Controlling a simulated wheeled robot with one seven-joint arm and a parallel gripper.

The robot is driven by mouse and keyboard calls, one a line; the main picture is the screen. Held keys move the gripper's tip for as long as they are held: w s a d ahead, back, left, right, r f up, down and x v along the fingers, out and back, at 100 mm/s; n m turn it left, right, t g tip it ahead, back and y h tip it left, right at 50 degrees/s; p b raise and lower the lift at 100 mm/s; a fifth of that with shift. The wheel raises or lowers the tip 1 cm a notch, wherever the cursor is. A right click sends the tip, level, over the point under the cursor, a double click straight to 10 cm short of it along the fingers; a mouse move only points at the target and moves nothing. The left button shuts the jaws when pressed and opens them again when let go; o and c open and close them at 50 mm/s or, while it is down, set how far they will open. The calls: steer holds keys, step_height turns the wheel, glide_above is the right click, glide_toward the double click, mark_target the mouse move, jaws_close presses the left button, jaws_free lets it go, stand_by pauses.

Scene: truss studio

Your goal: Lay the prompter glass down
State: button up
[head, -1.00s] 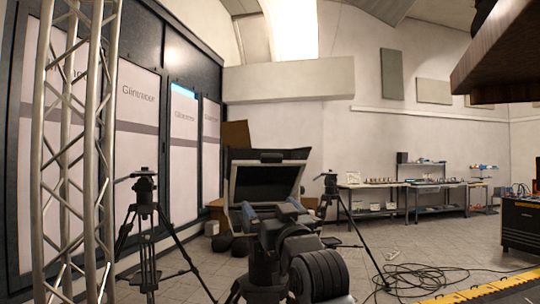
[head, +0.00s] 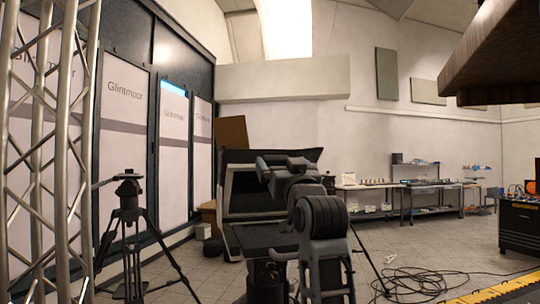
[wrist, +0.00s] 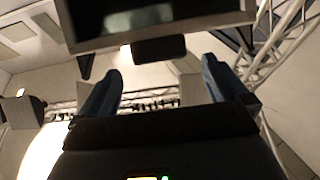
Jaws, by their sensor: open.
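The prompter stands ahead of me in the head view, with a black hood (head: 237,156) and a pale-edged frame (head: 228,192) that seems to hold the glass. My arm hides the frame's right part. A dark flat panel (head: 262,238) with a light edge lies low in front of it. In the wrist view, a frame with a silver edge and a dark tab (wrist: 158,50) crosses the top. My gripper (wrist: 163,75) is open, its two blue-grey fingers apart, with nothing seen between them. The fingertips are near the frame's edge; I cannot tell whether they touch it.
A tripod (head: 131,215) and a metal truss (head: 55,140) stand on the left. Cables (head: 415,280) lie on the floor at right, near a black cabinet (head: 519,226). Workbenches (head: 405,200) line the back wall. A dark overhang (head: 495,50) fills the upper right.

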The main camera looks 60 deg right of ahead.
mark_target(278, 161)
steer(key=p+x, duration=0.1)
steer(key=x, duration=0.6)
steer(key=shift+w+d+r+p, duration=0.15)
steer(key=shift+d+r+p, duration=0.05)
steer(key=shift+p, duration=0.2)
steer(key=c, duration=1.4)
steer(key=shift+a+f+b, duration=0.15)
steer(key=shift+f+b, duration=0.2)
steer(key=shift+b, duration=0.15)
steer(key=shift+t+h, duration=0.5)
steer(key=shift+h, duration=0.1)
steer(key=s+a+f+b, duration=0.1)
steer(key=b, duration=0.1)
steer(key=s+a+f+b, duration=0.1)
steer(key=f+b, duration=0.1)
steer(key=shift+s+a+f, duration=0.15)
steer(key=shift+a+f, duration=0.1)
steer(key=shift+s+a+f, duration=0.1)
steer(key=shift+s+a, duration=0.1)
